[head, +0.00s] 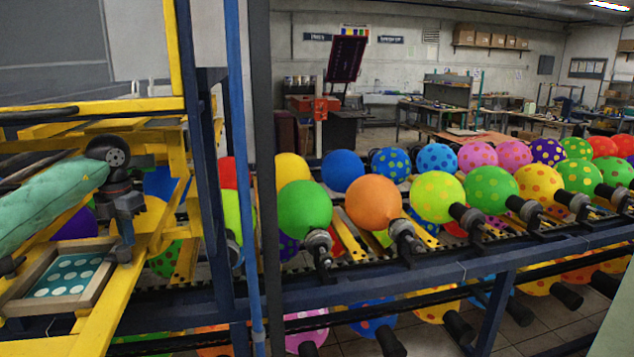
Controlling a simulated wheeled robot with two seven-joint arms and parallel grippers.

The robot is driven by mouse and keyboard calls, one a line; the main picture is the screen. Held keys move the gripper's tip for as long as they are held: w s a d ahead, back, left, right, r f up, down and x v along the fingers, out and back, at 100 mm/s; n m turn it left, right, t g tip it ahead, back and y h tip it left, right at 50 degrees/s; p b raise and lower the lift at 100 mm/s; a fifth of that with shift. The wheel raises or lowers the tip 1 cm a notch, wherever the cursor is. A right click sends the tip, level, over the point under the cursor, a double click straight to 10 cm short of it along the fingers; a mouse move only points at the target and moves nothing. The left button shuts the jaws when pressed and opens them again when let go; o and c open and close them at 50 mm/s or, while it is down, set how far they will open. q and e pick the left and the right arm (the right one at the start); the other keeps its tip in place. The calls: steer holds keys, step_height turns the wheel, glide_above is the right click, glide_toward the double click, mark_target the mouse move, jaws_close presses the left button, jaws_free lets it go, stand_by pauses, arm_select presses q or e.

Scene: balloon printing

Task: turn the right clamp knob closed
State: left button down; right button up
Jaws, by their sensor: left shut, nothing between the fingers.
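A wooden-framed printing screen (101,285) with pale dots on teal lies on the yellow machine at the lower left. A small dark clamp knob (10,266) sits at its left edge. At its right edge is the right clamp, largely hidden by my left gripper (124,246), so I cannot tell how its knob is turned. My left gripper points down over that edge with its fingers shut and nothing seen between them. I cannot tell if the fingertips touch the knob. My right gripper is not in view.
Yellow machine rails (92,105) surround the screen. A blue post (240,170) and a dark upright (265,180) stand right of my left gripper. Beyond them, a conveyor holds several balloons, including a green one (304,208) and an orange one (373,203). Workbenches stand behind.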

arm_select(q)
steer(key=shift+a, duration=0.1)
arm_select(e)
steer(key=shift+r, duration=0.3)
arm_select(q)
steer(key=shift+w, duration=0.2)
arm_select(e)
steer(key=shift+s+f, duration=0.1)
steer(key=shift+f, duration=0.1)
arm_select(q)
steer(key=shift+w, duration=0.15)
steer(key=shift+w+r, duration=0.1)
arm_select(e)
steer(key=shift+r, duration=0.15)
